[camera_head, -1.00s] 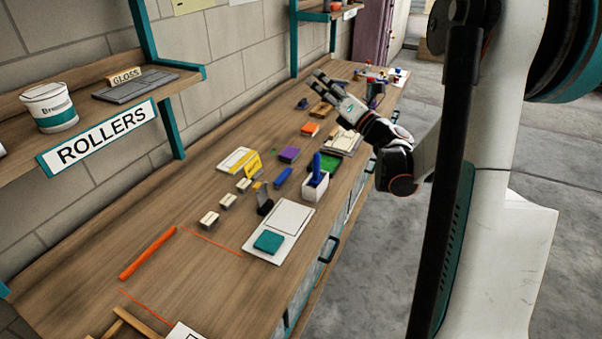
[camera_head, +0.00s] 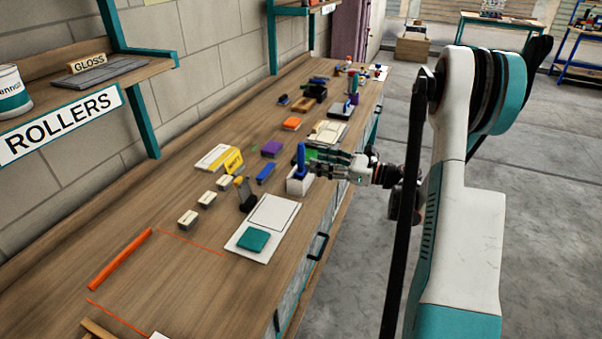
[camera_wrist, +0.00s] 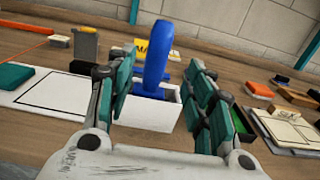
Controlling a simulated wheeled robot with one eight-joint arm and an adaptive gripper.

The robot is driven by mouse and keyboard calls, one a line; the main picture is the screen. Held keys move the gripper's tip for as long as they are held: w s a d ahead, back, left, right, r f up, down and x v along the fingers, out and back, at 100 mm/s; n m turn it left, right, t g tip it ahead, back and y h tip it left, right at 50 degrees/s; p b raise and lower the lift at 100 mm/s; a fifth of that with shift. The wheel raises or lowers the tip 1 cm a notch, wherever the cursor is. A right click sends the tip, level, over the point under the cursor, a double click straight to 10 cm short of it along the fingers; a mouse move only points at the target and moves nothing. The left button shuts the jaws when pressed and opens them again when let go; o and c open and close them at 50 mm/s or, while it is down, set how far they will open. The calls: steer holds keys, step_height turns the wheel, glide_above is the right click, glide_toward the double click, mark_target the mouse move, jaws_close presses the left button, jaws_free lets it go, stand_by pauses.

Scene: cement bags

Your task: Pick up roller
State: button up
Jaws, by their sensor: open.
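A blue upright handle (camera_head: 301,158), which I take to be the roller, stands in a small white open box (camera_head: 299,186) near the bench's front edge. Its lower end is hidden in the box. In the wrist view the blue handle (camera_wrist: 157,62) shows between my fingers and beyond the palm, with the white box (camera_wrist: 150,114) below it. My gripper (camera_head: 314,158) is open, just right of the handle, its fingers pointing left toward it. Whether the fingers touch the handle I cannot tell.
A white board with a teal pad (camera_head: 253,239) lies front-left of the box. A grey-bladed tool (camera_head: 246,196), a blue block (camera_head: 266,173) and a green item (camera_wrist: 241,124) are close by. A shelf with a ROLLERS sign (camera_head: 62,124) hangs at the left.

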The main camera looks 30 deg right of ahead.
mark_target(304, 159)
steer(key=shift+x, duration=0.95)
steer(key=b+x, duration=0.1)
steer(key=x, duration=0.1)
steer(key=b+x, duration=0.1)
steer(key=x, duration=0.1)
steer(key=shift+s+a+f, duration=0.15)
steer(key=shift+a+f, duration=0.1)
steer(key=shift+w+a+r, duration=0.1)
steer(key=shift+w+a, duration=0.2)
steer(key=shift+w, duration=0.1)
jaws_close()
